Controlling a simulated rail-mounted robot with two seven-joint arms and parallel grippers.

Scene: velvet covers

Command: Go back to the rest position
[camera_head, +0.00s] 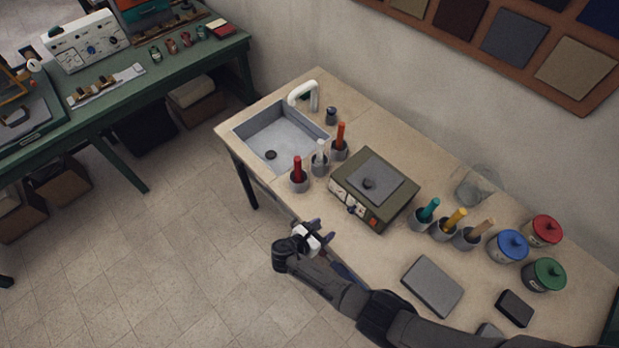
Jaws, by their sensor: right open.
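My right gripper (322,233) is open and empty at the front edge of the beige worktable (350,100). It is in front of the olive box device (375,188) and apart from it. My right arm reaches in from the lower right across the front of the table. My left gripper and left arm do not show in the head view.
A sink (270,140) is set into the table's left end. Handled tools in grey cups (299,182) stand on both sides of the device. Lidded jars (508,246) and a grey block (432,286) are at right. A green bench (170,72) stands upper left; the floor between is clear.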

